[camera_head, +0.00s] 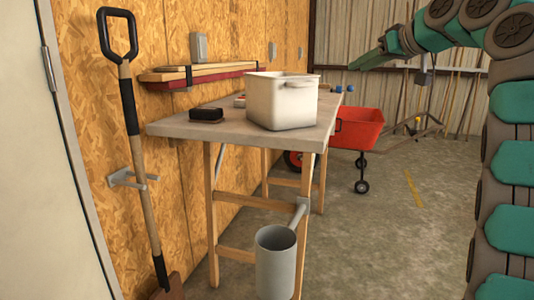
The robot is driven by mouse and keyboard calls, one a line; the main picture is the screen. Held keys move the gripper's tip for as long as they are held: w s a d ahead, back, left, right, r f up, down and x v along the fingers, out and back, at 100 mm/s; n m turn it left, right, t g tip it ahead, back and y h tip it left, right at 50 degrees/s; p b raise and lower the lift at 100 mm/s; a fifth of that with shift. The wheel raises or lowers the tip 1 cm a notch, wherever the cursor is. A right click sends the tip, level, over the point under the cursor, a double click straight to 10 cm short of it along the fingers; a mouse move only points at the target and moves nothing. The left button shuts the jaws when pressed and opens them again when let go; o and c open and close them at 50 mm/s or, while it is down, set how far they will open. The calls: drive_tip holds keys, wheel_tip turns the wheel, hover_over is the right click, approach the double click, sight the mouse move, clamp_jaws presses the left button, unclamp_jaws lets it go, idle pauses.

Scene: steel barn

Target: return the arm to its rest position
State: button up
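My arm rises along the right edge and bends left at the top, with green and grey-brown links. My gripper (362,62) is at the arm's end, in the upper right. It points left and slightly down, in front of the corrugated metal wall. It appears beyond and above the white bin in the picture, apart from the bench. I see no object in it. The fingers are seen from the side, so I cannot tell whether they are open or shut.
A white bin (282,101) and a black brush-like block (207,115) stand on the workbench (225,132). A grey bucket (276,265) hangs at its front. A shovel (140,150) leans left. A red cart (358,129) stands behind. The concrete floor (400,240) at right is mostly clear.

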drive_tip(key=s+a+f+m+g+h, duration=0.1)
drive_tip(key=s+a+f+m+g, duration=0.1)
drive_tip(key=s+f, duration=0.5)
drive_tip(key=s+a+f+m+g+h+p, duration=0.1)
drive_tip(key=s+a+f+m+g, duration=0.2)
drive_tip(key=f, duration=0.7)
drive_tip(key=s+a+f+m+g+h, duration=0.1)
drive_tip(key=s+a+f+g, duration=0.1)
drive_tip(key=s+f, duration=0.55)
drive_tip(key=s+f+g+h, duration=0.1)
drive_tip(key=s+f+g, duration=0.2)
drive_tip(key=s+f, duration=0.7)
drive_tip(key=s+a+f+n+g+h+p, duration=0.1)
drive_tip(key=s+f+g, duration=0.2)
drive_tip(key=s+f, duration=0.8)
drive_tip(key=s, duration=0.8)
drive_tip(key=shift+s+n+h, duration=0.25)
drive_tip(key=shift+n+h, duration=0.05)
drive_tip(key=shift+h, duration=0.1)
